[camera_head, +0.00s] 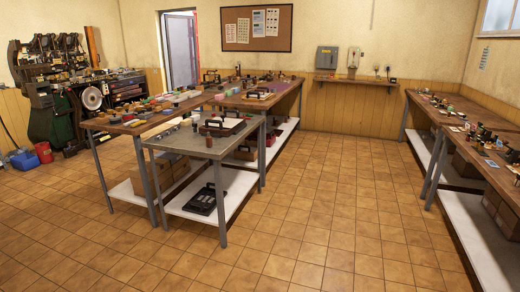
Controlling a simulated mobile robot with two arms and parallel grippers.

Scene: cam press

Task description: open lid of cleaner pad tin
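Neither of my grippers shows in the head view. I cannot pick out the cleaner pad tin. Many small items stand on the benches, too small and far to tell apart. The nearest bench is a grey-topped table (168,142) left of centre, with a few small dark and brown items near its far edge. Behind it, a wooden bench (106,127) holds many small coloured items.
Wide tiled floor (330,215) lies clear in the middle. A right-hand bench (478,152) with small tools runs along the right wall. A black case (200,200) lies on the grey table's lower shelf. A red bucket (43,152) stands at the left. A doorway (180,50) opens at the back.

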